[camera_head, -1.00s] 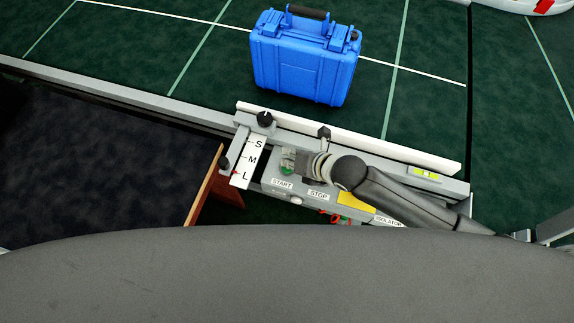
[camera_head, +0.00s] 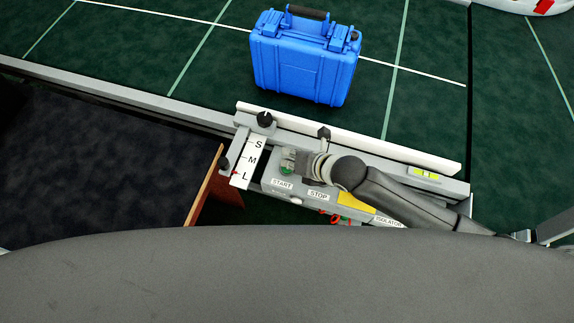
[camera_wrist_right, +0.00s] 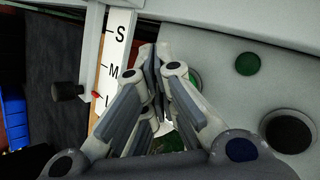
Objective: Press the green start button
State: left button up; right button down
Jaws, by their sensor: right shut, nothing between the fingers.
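The control panel (camera_head: 300,190) has a START label (camera_head: 282,184) with a green button (camera_head: 287,169) just above it, partly covered by my right gripper. In the right wrist view a ringed green button (camera_wrist_right: 196,81) shows partly behind the fingers, and a plain green disc (camera_wrist_right: 248,64) lies to its right. My right gripper (camera_head: 291,160) is over the panel at the button; in the wrist view its fingers (camera_wrist_right: 153,60) are closed together and empty. I cannot tell whether the fingertips touch the button. My left gripper is not in view.
A STOP label (camera_head: 318,195) and a yellow plate (camera_head: 356,202) lie right of START. An S-M-L scale (camera_head: 249,160) with black knobs stands left. A blue case (camera_head: 305,60) stands on the green conveyor (camera_head: 150,50) beyond a white rail (camera_head: 350,137). A dark round part (camera_wrist_right: 289,132) is at the wrist view's right.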

jog(key=shift+f, duration=0.4)
